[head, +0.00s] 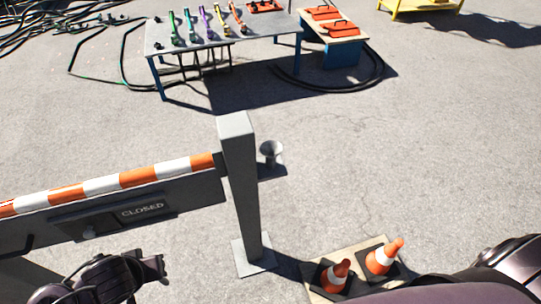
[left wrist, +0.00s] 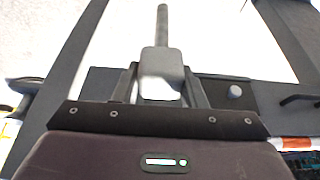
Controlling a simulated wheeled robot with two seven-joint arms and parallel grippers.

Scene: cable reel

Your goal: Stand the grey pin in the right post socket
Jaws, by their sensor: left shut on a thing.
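In the left wrist view my left gripper (left wrist: 163,88) is shut on the grey pin (left wrist: 162,25). The pin's blocky end (left wrist: 162,62) sits between the fingers, and its thin rod points away from the gripper. In the head view my left arm (head: 110,277) is low at the left, in front of the barrier; its fingertips and the pin cannot be made out there. A grey upright post (head: 239,190) stands at the barrier's right end. Behind it to the right is a short grey cup-like piece (head: 270,149); I cannot tell if this is the socket. My right gripper is out of view.
An orange-and-white barrier arm (head: 102,184) with a CLOSED panel (head: 142,210) spans the left. Two cones (head: 382,257) stand on a board at bottom right. A table (head: 222,47) with coloured tools and a red-topped bench (head: 333,40) are farther back. The middle pavement is clear.

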